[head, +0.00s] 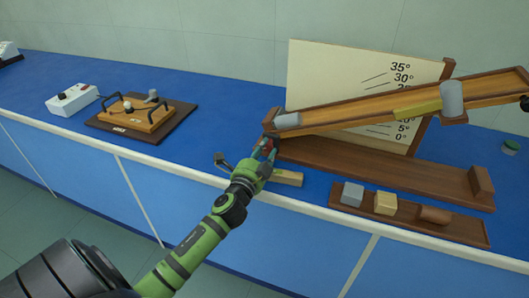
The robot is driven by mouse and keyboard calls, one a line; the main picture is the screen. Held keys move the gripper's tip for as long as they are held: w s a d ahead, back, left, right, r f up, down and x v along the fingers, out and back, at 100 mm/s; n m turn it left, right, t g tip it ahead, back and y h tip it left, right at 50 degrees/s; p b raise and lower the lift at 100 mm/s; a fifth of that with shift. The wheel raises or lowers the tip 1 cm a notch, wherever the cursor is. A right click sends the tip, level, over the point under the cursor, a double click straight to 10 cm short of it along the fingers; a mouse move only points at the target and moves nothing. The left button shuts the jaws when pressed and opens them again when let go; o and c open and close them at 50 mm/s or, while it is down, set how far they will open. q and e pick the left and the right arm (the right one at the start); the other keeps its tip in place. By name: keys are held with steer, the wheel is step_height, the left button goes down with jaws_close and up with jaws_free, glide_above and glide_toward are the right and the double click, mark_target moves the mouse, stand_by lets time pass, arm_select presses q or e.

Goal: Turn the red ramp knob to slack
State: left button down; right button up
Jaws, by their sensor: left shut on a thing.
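The wooden ramp (350,112) rises from its lower end on the left to the right, in front of a cream angle board (330,75) with degree marks. The red ramp knob (268,143) is at the ramp's lower left end, mostly hidden by my gripper. My left gripper (265,149) reaches up to it from the front and is shut on it. The knob's pointer or marks cannot be made out. My right gripper is not in view.
A dark base board (390,172) lies under the ramp. A grey cylinder (452,98) sits high on the ramp. A tray (462,230) with blocks lies in front, and a small wooden block (288,178) lies near my gripper. A wooden circuit board (160,122) stands left.

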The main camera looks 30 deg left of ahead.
arm_select(q)
steer(key=shift+a+r+n, duration=0.15)
steer(key=shift+a+n, duration=0.1)
steer(key=shift+n, duration=0.85)
steer(key=c, duration=1.2)
jaws_free()
steer(key=shift+o, duration=0.2)
steer(key=shift+a, duration=0.1)
steer(key=shift+f, duration=0.2)
